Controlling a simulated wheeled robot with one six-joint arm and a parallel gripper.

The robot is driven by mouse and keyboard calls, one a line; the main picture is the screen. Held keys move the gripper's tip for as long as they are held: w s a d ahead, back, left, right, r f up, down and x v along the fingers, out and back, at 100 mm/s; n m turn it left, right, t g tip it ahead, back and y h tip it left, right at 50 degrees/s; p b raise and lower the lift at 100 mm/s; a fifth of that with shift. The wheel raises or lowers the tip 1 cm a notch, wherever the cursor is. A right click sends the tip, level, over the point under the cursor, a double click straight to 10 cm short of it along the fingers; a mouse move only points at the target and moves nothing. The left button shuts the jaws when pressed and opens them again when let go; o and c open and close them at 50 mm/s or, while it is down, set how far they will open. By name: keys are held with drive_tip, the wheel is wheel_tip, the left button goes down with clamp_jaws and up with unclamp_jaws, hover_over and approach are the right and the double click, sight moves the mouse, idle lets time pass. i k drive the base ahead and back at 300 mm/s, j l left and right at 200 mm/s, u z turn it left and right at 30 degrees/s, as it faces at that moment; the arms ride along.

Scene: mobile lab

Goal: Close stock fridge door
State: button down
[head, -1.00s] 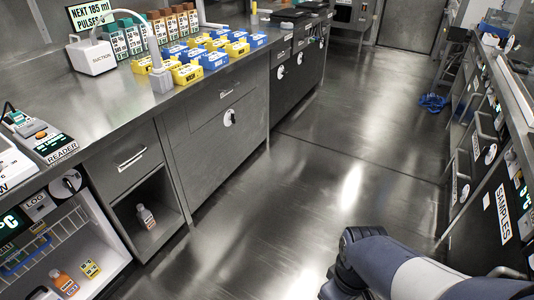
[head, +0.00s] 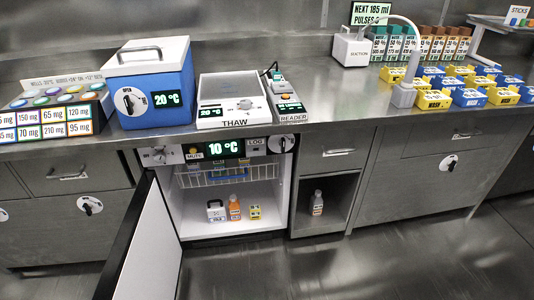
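The stock fridge (head: 282,195) under the counter is open in the head view, with a lit 10 °C display (head: 224,148) at its top. Its door (head: 146,245) stands swung out at the left, white inside face showing and dark edge toward me. Inside are a wire basket (head: 225,179), a small white-and-black box (head: 215,211), an orange bottle (head: 234,207) and a yellow box (head: 255,212). My gripper is not in view.
An open cubby (head: 333,205) with a grey bottle (head: 317,203) is right of the fridge. The counter (head: 330,108) carries a blue cooler box (head: 153,85), a thaw unit (head: 233,98), a reader (head: 288,108) and several blue and yellow bins. The floor (head: 330,270) in front is clear.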

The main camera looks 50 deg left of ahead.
sight(145, 261)
drive_tip(key=u, duration=2.2)
drive_tip(key=i+j+u, duration=0.55)
drive_tip(key=i, duration=0.1)
